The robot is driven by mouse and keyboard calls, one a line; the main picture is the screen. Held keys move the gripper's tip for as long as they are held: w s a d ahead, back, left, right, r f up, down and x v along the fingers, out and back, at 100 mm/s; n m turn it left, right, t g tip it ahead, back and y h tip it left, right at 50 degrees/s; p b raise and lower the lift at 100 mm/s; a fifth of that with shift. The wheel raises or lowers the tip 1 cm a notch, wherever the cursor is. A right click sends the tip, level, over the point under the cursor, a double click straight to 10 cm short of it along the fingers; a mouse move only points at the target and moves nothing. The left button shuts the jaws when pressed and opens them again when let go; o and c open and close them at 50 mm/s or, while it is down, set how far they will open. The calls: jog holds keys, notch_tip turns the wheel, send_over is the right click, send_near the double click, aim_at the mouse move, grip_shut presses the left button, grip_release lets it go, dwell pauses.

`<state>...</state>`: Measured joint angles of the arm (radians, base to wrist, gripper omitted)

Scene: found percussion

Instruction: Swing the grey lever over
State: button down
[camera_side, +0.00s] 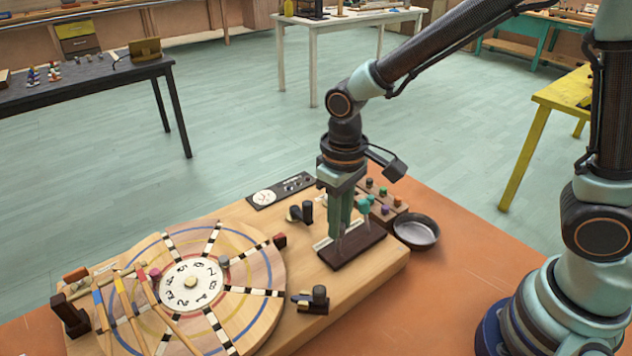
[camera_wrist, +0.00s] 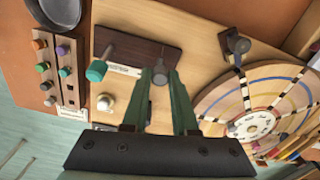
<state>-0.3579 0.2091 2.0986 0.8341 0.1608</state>
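A dark brown plate (camera_side: 352,254) on the wooden board carries two levers. One has a teal knob (camera_side: 366,203), which also shows in the wrist view (camera_wrist: 96,71) leaning to the left. The grey lever, with a dark grey round knob (camera_wrist: 160,74), shows in the wrist view between my fingertips. In the side view my fingers hide it. My gripper (camera_side: 339,228) points down over the plate. Its two green fingers (camera_wrist: 160,88) are apart, one on each side of the grey knob. Whether either finger touches it I cannot tell.
A round wooden dial (camera_side: 255,268) with numbers stands left of the plate. Black-knobbed fittings (camera_side: 319,297) sit in front of and behind it. A grey bowl (camera_side: 416,231) and a block with coloured knobs (camera_side: 386,202) stand on the right. The orange table is clear in front.

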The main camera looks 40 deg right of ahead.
jog(key=shift+s+f+t+y, duration=0.1)
jog(key=shift+s+t+y, duration=0.4)
jog(key=shift+s+t, duration=0.6)
jog(key=shift+w+a, duration=0.1)
jog(key=c, duration=0.7)
grip_release()
jog(key=shift+r, duration=0.6)
jog(key=v, duration=1.1)
jog(key=shift+s+f, duration=0.1)
jog(key=shift+s, duration=0.1)
